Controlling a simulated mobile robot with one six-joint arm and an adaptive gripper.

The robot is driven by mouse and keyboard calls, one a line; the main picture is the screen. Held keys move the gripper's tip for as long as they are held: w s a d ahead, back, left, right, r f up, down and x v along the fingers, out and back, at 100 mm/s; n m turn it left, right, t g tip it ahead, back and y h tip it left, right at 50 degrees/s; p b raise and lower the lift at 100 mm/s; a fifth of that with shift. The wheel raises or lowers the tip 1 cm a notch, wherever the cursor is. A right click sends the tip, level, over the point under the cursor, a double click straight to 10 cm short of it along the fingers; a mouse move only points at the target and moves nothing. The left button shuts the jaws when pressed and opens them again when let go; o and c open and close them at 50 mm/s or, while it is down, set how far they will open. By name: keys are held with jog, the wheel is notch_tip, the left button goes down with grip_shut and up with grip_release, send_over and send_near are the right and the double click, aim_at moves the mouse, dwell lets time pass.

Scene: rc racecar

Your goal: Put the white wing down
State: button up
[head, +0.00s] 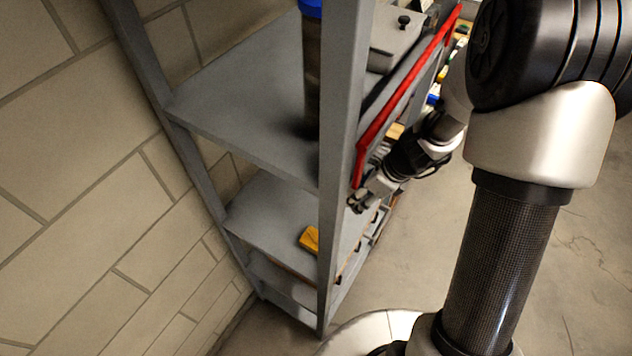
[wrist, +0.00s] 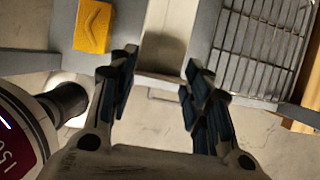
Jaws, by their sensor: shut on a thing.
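My gripper (head: 357,203) is at the open side of the grey shelf unit, near the middle shelf. In the wrist view, my gripper (wrist: 160,72) has its fingers spaced apart and is shut on a pale, flat piece, which I take to be the white wing (wrist: 180,22). The wing extends upward in the picture from between the fingertips, with a dark shadow across it. Whether it touches the shelf I cannot tell. In the head view I cannot make the wing out at my gripper.
A yellow block (head: 310,238) lies on the middle shelf (head: 268,212); it shows left of my fingers in the wrist view (wrist: 92,27). A wire rack (wrist: 262,42) is to the right. A shelf post (head: 342,120) stands beside my gripper.

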jog(key=f+b, duration=0.1)
jog(key=f, duration=0.1)
jog(key=f+b, duration=0.2)
jog(key=f, duration=0.1)
jog(key=shift+s+d+f, duration=0.15)
jog(key=shift+d+f, duration=0.05)
jog(key=shift+f+b, duration=1.45)
jog(key=shift+f, duration=0.8)
jog(key=shift+f, duration=0.25)
jog(key=o, duration=1.1)
jog(key=shift+r, duration=0.1)
jog(key=shift+c, duration=0.2)
jog(key=shift+r, duration=0.1)
jog(key=shift+r, duration=0.4)
jog(key=p+v, duration=0.6)
jog(key=v, duration=0.5)
